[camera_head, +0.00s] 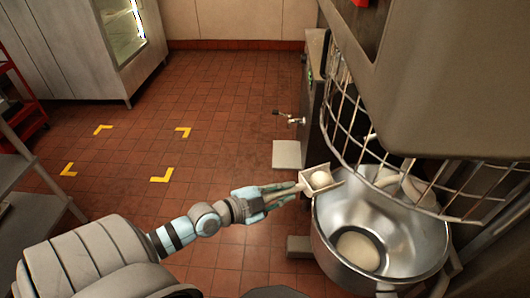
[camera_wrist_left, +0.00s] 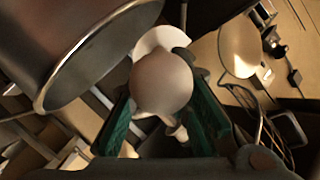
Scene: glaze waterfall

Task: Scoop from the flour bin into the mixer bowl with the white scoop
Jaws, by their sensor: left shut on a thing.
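The white scoop (camera_head: 319,181) is in my left gripper (camera_head: 284,193), whose fingers are shut on its handle. A rounded white heap sits in the scoop. The scoop is at the left rim of the steel mixer bowl (camera_head: 420,238); I cannot tell whether it touches. The bowl has a pale round patch at its bottom and a pale mixing tool at its back. In the left wrist view, a pale rounded shape (camera_wrist_left: 162,84) lies between the green fingers (camera_wrist_left: 160,122), hiding much of the scoop. No flour bin is recognisable. My right gripper is not in view.
The mixer's wire guard (camera_head: 350,125) and grey head (camera_head: 450,75) overhang the bowl from behind and the right. A grey shelf (camera_head: 30,230) stands at the left. Yellow corner marks (camera_head: 162,175) lie on open red tile floor.

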